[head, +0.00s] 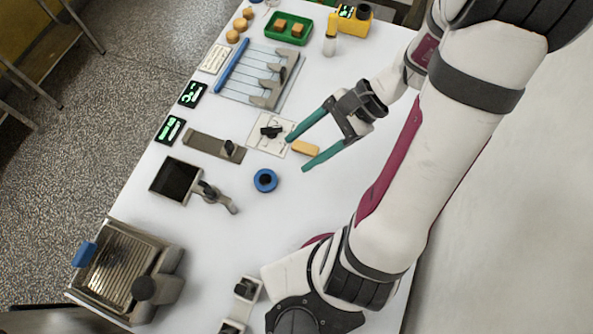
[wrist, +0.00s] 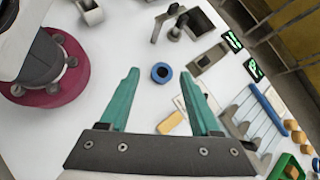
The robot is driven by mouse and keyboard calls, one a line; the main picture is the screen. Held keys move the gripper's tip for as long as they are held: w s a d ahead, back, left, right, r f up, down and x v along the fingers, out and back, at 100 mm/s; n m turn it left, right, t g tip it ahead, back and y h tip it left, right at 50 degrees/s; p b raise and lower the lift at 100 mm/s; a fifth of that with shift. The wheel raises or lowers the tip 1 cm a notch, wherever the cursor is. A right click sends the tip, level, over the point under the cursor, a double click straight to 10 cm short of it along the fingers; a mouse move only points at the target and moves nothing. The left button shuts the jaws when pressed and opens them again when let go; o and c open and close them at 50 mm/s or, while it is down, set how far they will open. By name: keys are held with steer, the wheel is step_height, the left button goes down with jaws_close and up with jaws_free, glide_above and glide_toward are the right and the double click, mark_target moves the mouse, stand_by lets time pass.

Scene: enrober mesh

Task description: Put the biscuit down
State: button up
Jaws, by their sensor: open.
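A tan rectangular biscuit (head: 306,148) lies on the white table beside the white plate with a black knob (head: 270,131). My gripper (head: 298,154) is open with its teal fingers spread wide. In the head view the biscuit shows between the fingers. In the wrist view the biscuit (wrist: 171,122) also shows between the fingers, nearer the right one, with nothing gripped. I cannot tell how high the fingertips are above the table.
A blue ring (head: 265,180) sits nearby on the table. A rack with a blue bar (head: 232,66), a green tray (head: 304,41) with biscuits and several round biscuits (head: 232,37) are at the far end. A ridged grill (head: 122,270) stands at the near left.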

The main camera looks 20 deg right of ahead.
steer(key=s+a+r+n+g+h, duration=0.1)
steer(key=s+a+r+n+h, duration=0.6)
steer(key=n, duration=0.3)
steer(key=shift+s+r, duration=0.15)
steer(key=shift+s, duration=0.6)
steer(key=shift+o, duration=0.5)
steer(key=shift+s+r+n+h, duration=0.1)
steer(key=shift+s+n+h, duration=0.2)
steer(key=shift+n, duration=0.2)
steer(key=m+h, duration=0.2)
steer(key=m, duration=1.9)
glide_above(306, 147)
step_height(306, 147, down, 6)
steer(key=r, duration=0.1)
steer(key=shift+m, duration=0.3)
step_height(306, 147, down, 17)
steer(key=shift+r, duration=0.2)
steer(key=c, duration=1.1)
